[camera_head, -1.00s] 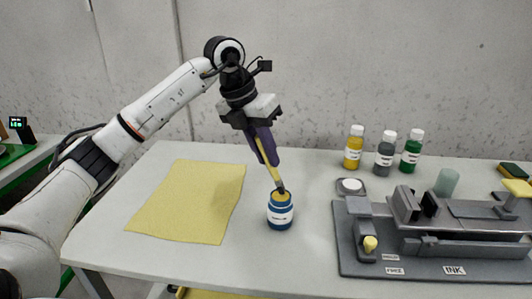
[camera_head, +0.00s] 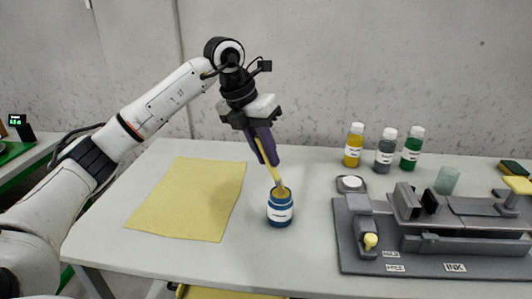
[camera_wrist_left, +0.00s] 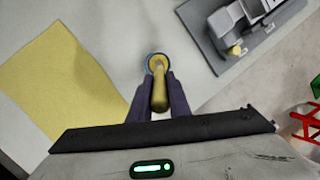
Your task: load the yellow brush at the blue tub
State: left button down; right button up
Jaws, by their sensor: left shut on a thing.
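The blue tub (camera_head: 280,212) stands upright on the table, with a white label and a yellowish inside at its top. My left gripper (camera_head: 267,160) is shut on the yellow brush (camera_head: 274,175) above the tub. The brush is tilted, its lower end at the tub's mouth; the bristle tip is hidden inside the tub. In the left wrist view the brush (camera_wrist_left: 159,92) sits between the fingers (camera_wrist_left: 160,100) and covers most of the tub (camera_wrist_left: 150,63). My right gripper is not in view.
A yellow sheet (camera_head: 190,198) lies left of the tub. A grey fixture (camera_head: 430,235) labelled INK stands to the right. Yellow (camera_head: 354,146), grey (camera_head: 385,151) and green (camera_head: 411,150) bottles stand behind it. The table between sheet and fixture is mostly clear.

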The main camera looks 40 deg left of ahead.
pick_arm(q)
jog(key=shift+f, duration=0.1)
